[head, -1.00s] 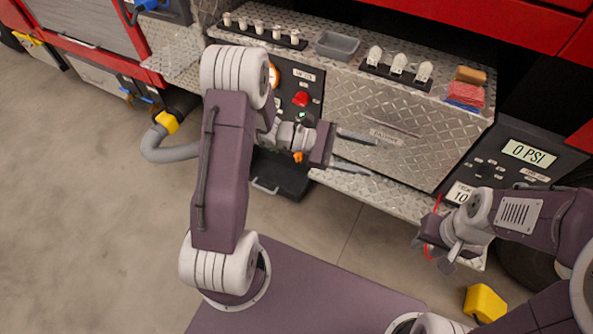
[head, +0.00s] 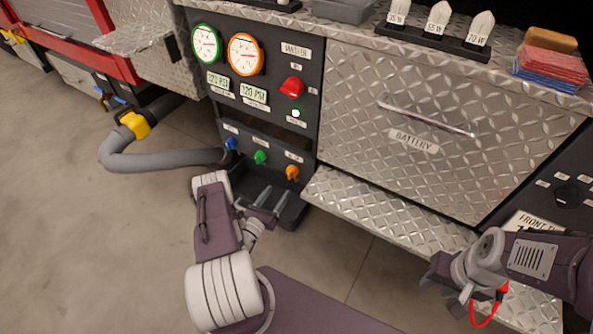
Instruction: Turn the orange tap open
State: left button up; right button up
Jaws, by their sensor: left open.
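The orange tap (head: 292,172) is at the right end of a row of three small taps low on the black pump panel (head: 302,68). The blue tap (head: 232,143) and green tap (head: 261,157) are to its left. My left gripper (head: 274,197) is open and empty, below and a little left of the orange tap, apart from it. No part of my arm covers the tap. My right gripper (head: 446,294) is low at the right, far from the tap. A red loop (head: 490,306) shows beside it; I cannot tell whether it is held.
Two gauges, green-rimmed (head: 206,44) and orange-rimmed (head: 245,54), and a red knob (head: 292,87) sit above the taps. A black tray (head: 293,211) lies under the panel. The diamond-plate battery drawer (head: 440,180) and a step (head: 385,210) are to the right. A grey hose (head: 160,160) runs left.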

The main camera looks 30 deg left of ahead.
aim_at(289, 176)
pick_arm(q)
jog(key=w+b, duration=0.4)
jog(key=w, duration=0.4)
jog(key=shift+w+d+b, duration=0.1)
jog(key=shift+w+b, duration=0.2)
jog(key=shift+b, duration=0.05)
jog(key=shift+w, duration=0.25)
jog(key=shift+r, duration=0.1)
grip_shut()
